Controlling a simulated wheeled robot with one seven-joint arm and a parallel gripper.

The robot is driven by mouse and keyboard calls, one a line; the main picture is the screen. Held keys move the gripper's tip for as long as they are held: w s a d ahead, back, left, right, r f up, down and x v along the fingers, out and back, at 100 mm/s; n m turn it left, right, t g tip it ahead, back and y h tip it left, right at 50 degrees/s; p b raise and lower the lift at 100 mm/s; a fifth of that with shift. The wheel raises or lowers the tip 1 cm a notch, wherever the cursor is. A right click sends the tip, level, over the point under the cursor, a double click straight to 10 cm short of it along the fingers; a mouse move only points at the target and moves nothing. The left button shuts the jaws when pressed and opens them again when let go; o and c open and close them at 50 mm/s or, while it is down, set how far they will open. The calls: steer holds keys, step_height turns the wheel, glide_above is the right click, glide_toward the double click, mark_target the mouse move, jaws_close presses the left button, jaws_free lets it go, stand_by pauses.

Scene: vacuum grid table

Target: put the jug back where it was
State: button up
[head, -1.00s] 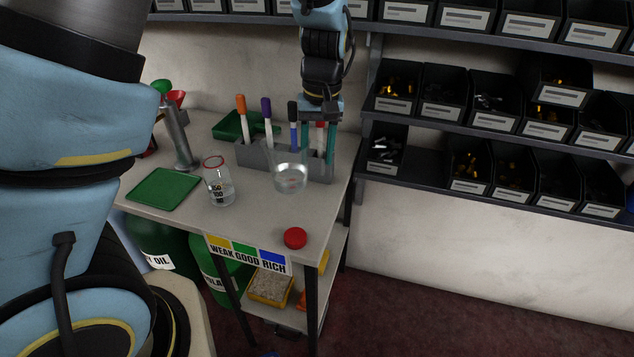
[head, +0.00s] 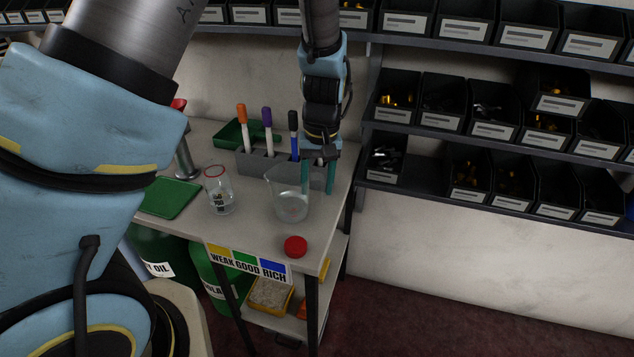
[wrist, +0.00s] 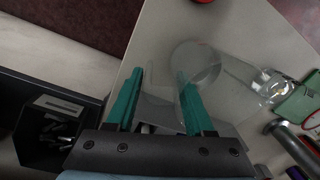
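The clear glass jug (head: 284,203) is upright at the right part of the work table (head: 240,232), low over the top or on it; I cannot tell contact for sure. It holds some clear liquid. My gripper (head: 318,190) points down at the jug's right side, one teal finger overlapping the glass. The fingers (wrist: 160,90) stand some way apart and appear shut on the jug's side or handle; the clear glass hides the exact grip. In the wrist view the jug's round outline (wrist: 195,66) shows by the right fingertip.
A red-rimmed beaker (head: 219,192) stands left of the jug. A red cap (head: 295,246) lies near the front edge. A grey marker holder (head: 258,163) stands close behind. A green mat (head: 170,198) lies at left. Shelves of black bins (head: 480,100) are at right.

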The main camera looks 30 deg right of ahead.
steer(key=o, duration=0.3)
step_height(320, 180, up, 12)
steer(key=b, duration=0.1)
steer(key=w+a+n, duration=0.1)
steer(key=w+a, duration=0.2)
steer(key=a, duration=0.4)
steer(key=w+a+n, duration=0.1)
steer(key=w+a, duration=0.1)
steer(key=a, duration=0.6)
steer(key=shift+n+t+h, duration=0.4)
steer(key=shift+n+t, duration=0.2)
steer(key=shift+t, duration=0.1)
steer(key=s+a, duration=0.1)
steer(key=a, duration=0.4)
steer(key=s+a+f, duration=0.1)
steer(key=a, duration=0.5)
steer(key=s+a+f, duration=0.1)
steer(key=a, duration=0.4)
steer(key=shift+a, duration=0.3)
steer(key=shift+r, duration=0.1)
